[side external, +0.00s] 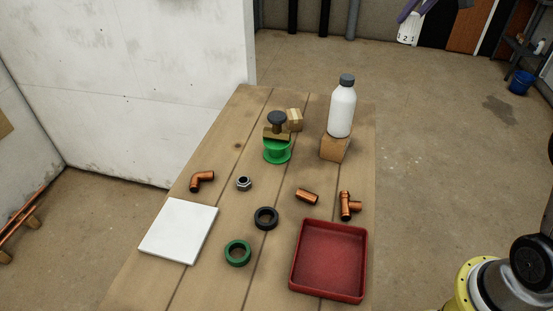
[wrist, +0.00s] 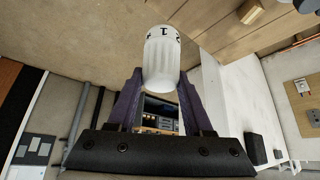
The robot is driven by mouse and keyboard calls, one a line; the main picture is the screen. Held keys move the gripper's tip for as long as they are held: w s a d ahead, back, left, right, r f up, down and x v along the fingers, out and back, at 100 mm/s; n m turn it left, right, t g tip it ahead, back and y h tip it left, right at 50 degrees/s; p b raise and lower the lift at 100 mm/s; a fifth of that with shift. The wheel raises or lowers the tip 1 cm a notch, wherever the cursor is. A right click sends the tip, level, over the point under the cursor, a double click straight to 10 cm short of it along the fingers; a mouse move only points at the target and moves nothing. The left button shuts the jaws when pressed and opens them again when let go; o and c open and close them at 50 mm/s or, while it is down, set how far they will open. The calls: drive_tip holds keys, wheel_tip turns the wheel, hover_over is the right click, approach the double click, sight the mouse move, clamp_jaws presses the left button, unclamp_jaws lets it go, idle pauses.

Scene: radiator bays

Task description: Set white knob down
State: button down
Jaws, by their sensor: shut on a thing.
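The white knob (side external: 409,28) is a ribbed white cylinder with dark numbers round one end. It is at the top right of the side external view, high above the floor and well beyond the table. My gripper (side external: 416,10) has purple fingers and is shut on it; its upper part is cut off by the frame edge. In the wrist view the knob (wrist: 162,58) sits between the two purple fingertips of my gripper (wrist: 160,80), its numbered end pointing away from the palm. No surface touches it.
The wooden table (side external: 140,265) holds a white square plate (side external: 178,230), a red tray (side external: 328,262), copper fittings (side external: 306,196), black (side external: 266,209) and green (side external: 228,253) rings, and a nut (side external: 244,184). The red tray is empty.

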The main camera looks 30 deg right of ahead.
wheel_tip(320, 180, up, 3)
drive_tip(key=shift+f, duration=0.1)
drive_tip(key=s+a+n+y, duration=0.2)
drive_tip(key=s+a+n, duration=0.15)
drive_tip(key=a, duration=0.75)
drive_tip(key=s+a+n+y, duration=0.2)
drive_tip(key=a+n, duration=0.2)
drive_tip(key=a, duration=0.7)
drive_tip(key=s+a+n+g+y, duration=0.3)
drive_tip(key=s+a+n, duration=0.4)
drive_tip(key=s+a, duration=0.75)
wheel_tip(320, 180, down, 18)
drive_tip(key=w+a, duration=0.2)
drive_tip(key=shift+w+a+f, duration=0.9)
drive_tip(key=shift+w+f, duration=1.15)
drive_tip(key=shift+f, duration=0.15)
drive_tip(key=shift+w+a+f, duration=0.9)
drive_tip(key=shift+w+f, duration=1.2)
drive_tip(key=shift+f, duration=0.15)
drive_tip(key=shift+w+a+f, duration=0.9)
drive_tip(key=shift+w+f, duration=1.15)
drive_tip(key=shift+f, duration=0.15)
drive_tip(key=shift+f, duration=0.1)
